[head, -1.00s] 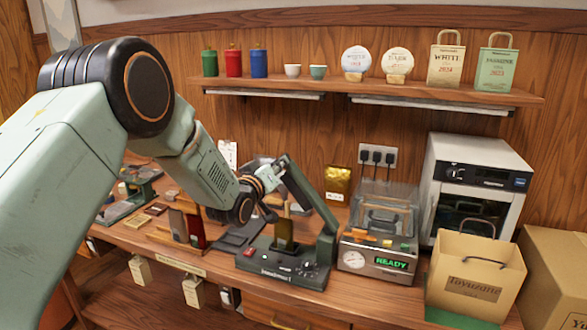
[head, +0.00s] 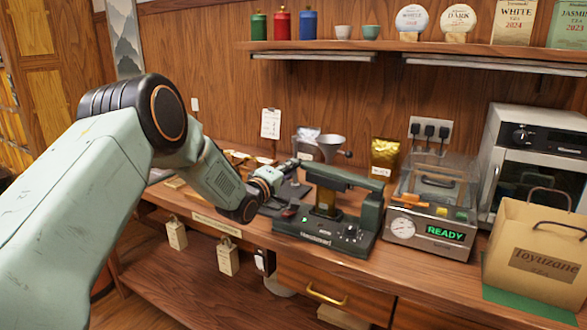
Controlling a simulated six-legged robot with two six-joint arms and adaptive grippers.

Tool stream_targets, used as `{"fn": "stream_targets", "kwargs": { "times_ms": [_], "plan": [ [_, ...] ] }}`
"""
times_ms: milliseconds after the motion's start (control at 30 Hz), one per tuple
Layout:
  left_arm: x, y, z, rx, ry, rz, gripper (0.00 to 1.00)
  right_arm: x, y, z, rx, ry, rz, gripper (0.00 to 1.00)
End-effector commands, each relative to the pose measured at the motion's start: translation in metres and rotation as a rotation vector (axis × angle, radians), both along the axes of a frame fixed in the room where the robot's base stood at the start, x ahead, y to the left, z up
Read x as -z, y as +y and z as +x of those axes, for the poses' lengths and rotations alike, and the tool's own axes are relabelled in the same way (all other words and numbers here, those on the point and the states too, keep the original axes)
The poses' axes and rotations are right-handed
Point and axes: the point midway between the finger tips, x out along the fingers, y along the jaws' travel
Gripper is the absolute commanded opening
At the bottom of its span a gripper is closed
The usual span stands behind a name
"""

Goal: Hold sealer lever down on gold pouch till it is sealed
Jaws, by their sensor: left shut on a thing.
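The sealer (head: 318,236) is a dark green machine on the wooden counter, right of my arm. Its lever (head: 345,178) lies nearly level across the top. A dark gold pouch (head: 326,202) stands upright in the sealer, beneath the lever; its upper edge is hidden by the lever. My left gripper (head: 287,168) is shut on the lever's left end; the fingers are small and partly hidden. I cannot tell whether the pouch is sealed. A second, brighter gold pouch (head: 384,156) stands behind the sealer. My right gripper is not in view.
A machine with a READY display (head: 432,234) stands close right of the sealer. A shelf (head: 400,48) with tins, cups and tea cakes runs above.

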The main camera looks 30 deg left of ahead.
Motion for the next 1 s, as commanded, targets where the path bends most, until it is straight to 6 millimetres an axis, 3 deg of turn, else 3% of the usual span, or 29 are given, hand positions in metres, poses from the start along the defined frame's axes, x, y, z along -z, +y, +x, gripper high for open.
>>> {"fn": "stream_targets", "kwargs": {
  "times_ms": [200,800,833,1000],
  "plan": [
    [0.02,0.004,0.0,-0.005,0.002,0.002,0.0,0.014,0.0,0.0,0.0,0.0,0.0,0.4],
    [0.029,0.003,-0.002,-0.003,0.012,0.002,0.0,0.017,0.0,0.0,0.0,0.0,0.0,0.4],
    [0.029,0.003,-0.002,-0.003,0.012,0.002,0.21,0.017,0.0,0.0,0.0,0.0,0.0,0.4],
    [0.028,0.003,-0.001,-0.001,0.01,0.003,0.35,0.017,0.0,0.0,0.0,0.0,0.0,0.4]
  ]
}}
